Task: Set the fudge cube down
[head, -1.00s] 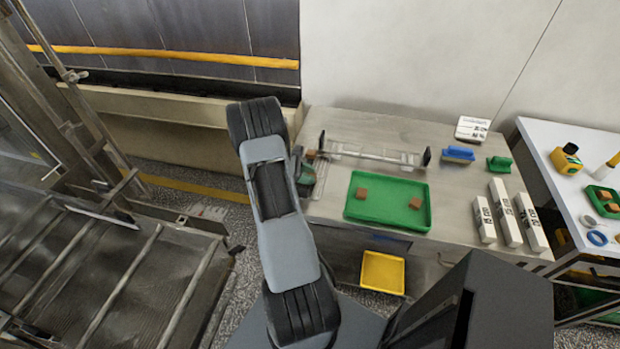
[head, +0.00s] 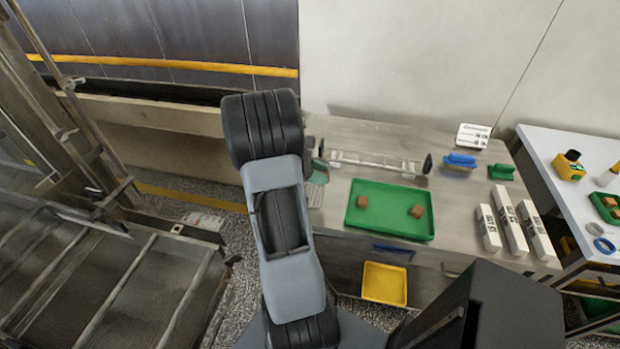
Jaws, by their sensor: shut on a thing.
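My arm's dark elbow and grey link stand in front of the left end of the workbench and hide my gripper. No fingertips show, and no held cube can be seen. Two brown fudge cubes sit apart in the green tray (head: 390,228) on the bench, one at the left (head: 362,201) and one at the right (head: 417,211). A greenish piece (head: 319,172) shows just right of my arm at the bench's left end, partly hidden. Part of a wire rack (head: 315,195) shows below it.
A clear rod fixture (head: 375,163) with dark end plates lies behind the tray. White boxes (head: 510,222), a blue-handled brush (head: 459,160) and a green one (head: 502,172) are to the right. A yellow bin (head: 385,283) is below the bench front.

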